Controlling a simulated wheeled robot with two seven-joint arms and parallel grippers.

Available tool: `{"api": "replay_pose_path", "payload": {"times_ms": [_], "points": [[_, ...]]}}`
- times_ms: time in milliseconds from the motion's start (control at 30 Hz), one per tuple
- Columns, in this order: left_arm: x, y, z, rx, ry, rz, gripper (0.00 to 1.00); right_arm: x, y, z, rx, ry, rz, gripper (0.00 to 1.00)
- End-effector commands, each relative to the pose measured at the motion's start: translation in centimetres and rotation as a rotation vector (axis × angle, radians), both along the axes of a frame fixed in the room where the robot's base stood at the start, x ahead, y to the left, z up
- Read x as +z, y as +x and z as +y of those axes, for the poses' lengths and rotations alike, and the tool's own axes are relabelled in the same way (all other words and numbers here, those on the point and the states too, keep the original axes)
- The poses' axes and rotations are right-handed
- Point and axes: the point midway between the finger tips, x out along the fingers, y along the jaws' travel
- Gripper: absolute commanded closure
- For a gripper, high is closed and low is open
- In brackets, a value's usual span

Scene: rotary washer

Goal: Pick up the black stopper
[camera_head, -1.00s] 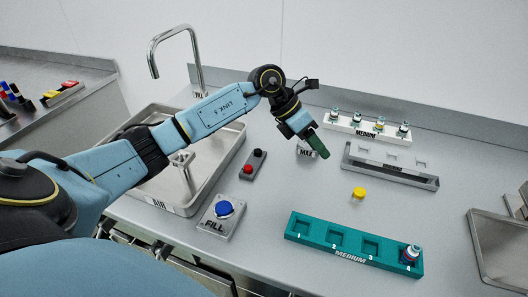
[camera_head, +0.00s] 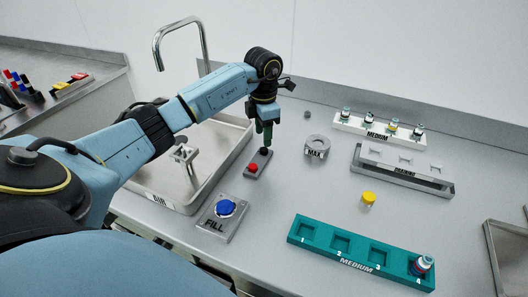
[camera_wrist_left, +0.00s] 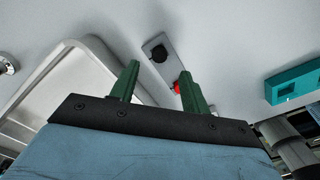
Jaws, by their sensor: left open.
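The black stopper (camera_head: 266,150) sits at the far end of a small grey holder (camera_head: 258,163), with a red stopper (camera_head: 252,169) at the near end. My left gripper (camera_head: 265,143) points down with green fingers right at the black stopper in the head view, partly hiding it. In the left wrist view, the left gripper (camera_wrist_left: 158,69) is open and empty, and the black stopper (camera_wrist_left: 158,53) shows beyond the gap between its fingertips. The red stopper (camera_wrist_left: 176,88) is partly hidden by the right-hand finger. My right gripper is not in view.
A steel sink (camera_head: 150,186) with a tap lies left of the holder. The blue FILL button (camera_head: 226,208) stands in front. The grey MAX ring (camera_head: 317,147), a yellow-capped piece (camera_head: 368,198), a teal MEDIUM rack (camera_head: 320,246) and a white rack (camera_head: 350,127) are to the right.

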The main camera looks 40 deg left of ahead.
Motion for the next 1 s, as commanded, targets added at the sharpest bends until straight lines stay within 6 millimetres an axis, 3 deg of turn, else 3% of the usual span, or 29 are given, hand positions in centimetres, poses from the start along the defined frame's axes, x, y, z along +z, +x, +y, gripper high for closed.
{"api": "replay_pose_path", "payload": {"times_ms": [400, 667, 1000], "points": [[-5.1, 0.2, 0.0, 0.0, -0.002, 0.001, 0.53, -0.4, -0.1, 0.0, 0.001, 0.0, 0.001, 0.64], [-5.3, 0.3, 0.0, -0.001, 0.0, -0.001, 0.53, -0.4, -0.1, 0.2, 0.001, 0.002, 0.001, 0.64], [-5.3, 0.2, 0.0, -0.001, 0.0, -0.001, 0.97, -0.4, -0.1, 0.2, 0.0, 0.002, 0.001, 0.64]]}}
